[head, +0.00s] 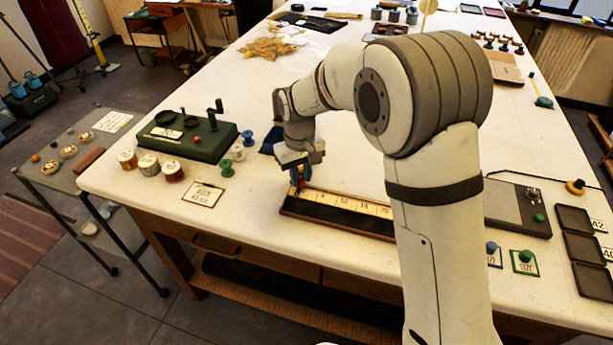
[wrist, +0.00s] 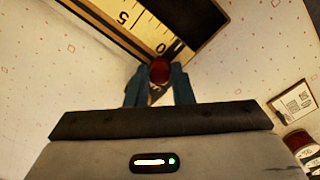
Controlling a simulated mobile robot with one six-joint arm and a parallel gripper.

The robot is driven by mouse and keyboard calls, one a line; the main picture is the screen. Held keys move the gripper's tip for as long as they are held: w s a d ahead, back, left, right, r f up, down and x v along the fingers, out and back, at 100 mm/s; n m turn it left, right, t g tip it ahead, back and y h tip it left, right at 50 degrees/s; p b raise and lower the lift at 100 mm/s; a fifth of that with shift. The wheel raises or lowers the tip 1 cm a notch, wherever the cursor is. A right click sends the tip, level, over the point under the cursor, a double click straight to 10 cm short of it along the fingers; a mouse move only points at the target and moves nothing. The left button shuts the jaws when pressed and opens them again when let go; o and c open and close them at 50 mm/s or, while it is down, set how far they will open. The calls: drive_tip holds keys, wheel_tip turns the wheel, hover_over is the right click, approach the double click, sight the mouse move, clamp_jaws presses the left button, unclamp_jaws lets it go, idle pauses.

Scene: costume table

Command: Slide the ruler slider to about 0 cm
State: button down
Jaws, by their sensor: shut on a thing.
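The ruler (head: 345,205) lies at the front edge of the white table, a yellow numbered scale on a dark base, partly hidden on its right by my arm. In the wrist view its scale (wrist: 140,22) shows a 5 and a 0. The slider's red knob (wrist: 160,69) is close to the 0 end of the scale; its exact reading is hidden. My gripper (wrist: 159,78) is shut on the knob, with a blue finger on each side. In the head view, my gripper (head: 299,178) is at the ruler's left end.
A green box (head: 190,135), several thread spools (head: 173,171) and a small framed card (head: 203,194) stand left of the ruler. A grey device (head: 515,208) and dark trays (head: 582,245) lie to the right, beyond my arm. The white tabletop behind the ruler is mostly clear.

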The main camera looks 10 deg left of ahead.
drive_tip(key=shift+a, duration=0.25)
drive_tip(key=c, duration=1.5)
unclamp_jaws()
drive_tip(key=shift+a, duration=0.15)
drive_tip(key=shift+o, duration=1.2)
wheel_tip(320, 180, up, 8)
drive_tip(key=shift+f+b, duration=0.15)
drive_tip(key=shift+b, duration=0.3)
